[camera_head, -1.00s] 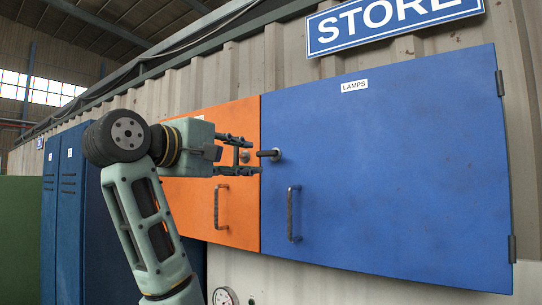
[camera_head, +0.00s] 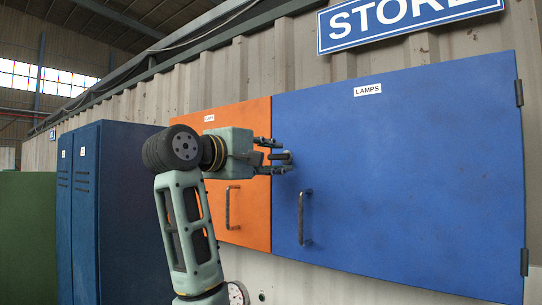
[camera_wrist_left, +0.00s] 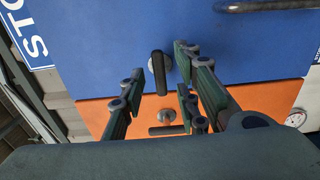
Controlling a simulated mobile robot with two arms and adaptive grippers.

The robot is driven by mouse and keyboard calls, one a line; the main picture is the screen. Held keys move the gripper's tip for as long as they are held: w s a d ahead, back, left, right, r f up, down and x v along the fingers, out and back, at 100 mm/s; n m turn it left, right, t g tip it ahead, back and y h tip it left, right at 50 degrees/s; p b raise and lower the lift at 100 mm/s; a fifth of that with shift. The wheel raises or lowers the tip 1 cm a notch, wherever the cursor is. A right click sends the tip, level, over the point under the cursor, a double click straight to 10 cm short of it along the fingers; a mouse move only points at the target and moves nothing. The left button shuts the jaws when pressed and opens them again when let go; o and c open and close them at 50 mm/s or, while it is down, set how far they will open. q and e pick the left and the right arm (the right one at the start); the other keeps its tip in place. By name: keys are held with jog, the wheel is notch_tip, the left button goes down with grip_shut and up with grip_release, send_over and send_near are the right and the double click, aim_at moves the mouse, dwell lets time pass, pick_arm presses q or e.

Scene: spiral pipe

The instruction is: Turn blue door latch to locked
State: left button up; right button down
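The blue door (camera_head: 410,170) is shut, with a "LAMPS" label. Its latch (camera_wrist_left: 159,74) has a dark bar on a round silver base, near the edge beside the orange door (camera_head: 252,205). In the head view the latch (camera_head: 287,156) is partly hidden by fingers, and its bar lies roughly level. My left gripper (camera_head: 276,156) is open at the latch, with one finger above it and one below. In the left wrist view the latch bar shows between the open fingers (camera_wrist_left: 158,75); contact cannot be told. My right gripper is not in view.
The orange door has its own latch (camera_wrist_left: 168,128), its bar crosswise to the blue one's. Vertical pull handles stand on the blue door (camera_head: 304,217) and the orange door (camera_head: 229,207). Blue lockers (camera_head: 110,210) stand at left. A round gauge (camera_wrist_left: 296,117) is below the doors.

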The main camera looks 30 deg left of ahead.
pick_arm(q)
jog(key=shift+w, duration=0.1)
grip_shut()
jog(key=shift+f, duration=0.1)
jog(key=m+b, duration=0.1)
jog(key=m, duration=0.4)
jog(key=shift+m+b, duration=0.3)
jog(key=shift+m, duration=0.1)
jog(key=m, duration=0.3)
jog(key=shift+m, duration=0.4)
jog(key=m, duration=0.3)
jog(key=shift+a, duration=0.1)
dwell(0.7)
